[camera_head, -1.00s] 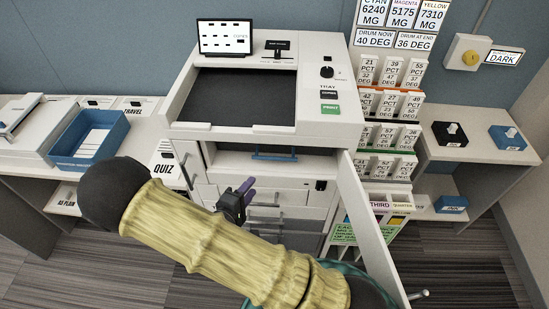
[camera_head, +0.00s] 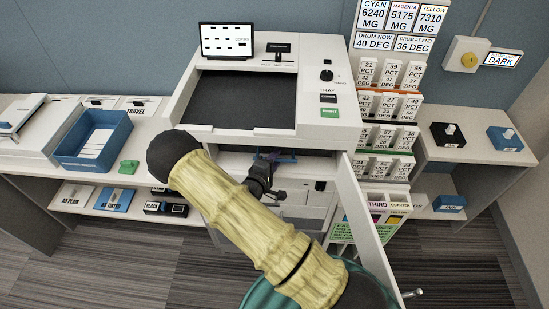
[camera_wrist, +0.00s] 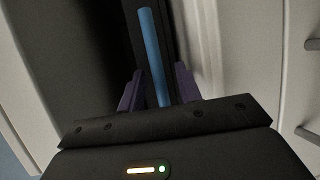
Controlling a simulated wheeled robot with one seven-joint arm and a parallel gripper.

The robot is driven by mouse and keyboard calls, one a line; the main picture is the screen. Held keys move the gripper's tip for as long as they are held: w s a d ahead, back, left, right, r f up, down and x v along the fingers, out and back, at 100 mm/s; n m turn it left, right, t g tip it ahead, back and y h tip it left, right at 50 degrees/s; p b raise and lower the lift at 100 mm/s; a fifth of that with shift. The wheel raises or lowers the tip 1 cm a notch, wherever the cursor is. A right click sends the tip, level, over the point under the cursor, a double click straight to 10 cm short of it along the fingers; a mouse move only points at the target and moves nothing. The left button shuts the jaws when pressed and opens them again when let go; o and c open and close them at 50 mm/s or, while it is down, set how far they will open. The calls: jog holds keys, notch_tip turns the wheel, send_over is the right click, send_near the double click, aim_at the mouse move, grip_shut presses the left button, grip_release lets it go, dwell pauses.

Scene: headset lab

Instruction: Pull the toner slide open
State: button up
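The toner slide's blue handle (camera_head: 286,159) shows in the dark opening of the white printer (camera_head: 335,90), below its top deck. In the wrist view the blue handle (camera_wrist: 153,50) is a long bar running between the two purple fingers. My gripper (camera_head: 266,157) is at the left part of the handle in the head view. In the wrist view my gripper (camera_wrist: 159,85) is open, with a finger on each side of the bar and small gaps showing. The slide's body behind the handle is in shadow, and my arm hides part of the printer's front.
The printer's white front door (camera_head: 368,225) stands swung open at the right of the opening. A blue tray (camera_head: 65,150) holds papers on the left bench. A rack of white labelled cartons (camera_head: 388,105) stands right of the printer. Striped floor is clear in front.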

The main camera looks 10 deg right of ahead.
jog(key=shift+w+d+f, duration=0.1)
jog(key=shift+w+d, duration=0.15)
jog(key=shift+s, duration=0.1)
jog(key=shift+a, duration=0.1)
grip_shut()
jog(key=shift+s, duration=0.1)
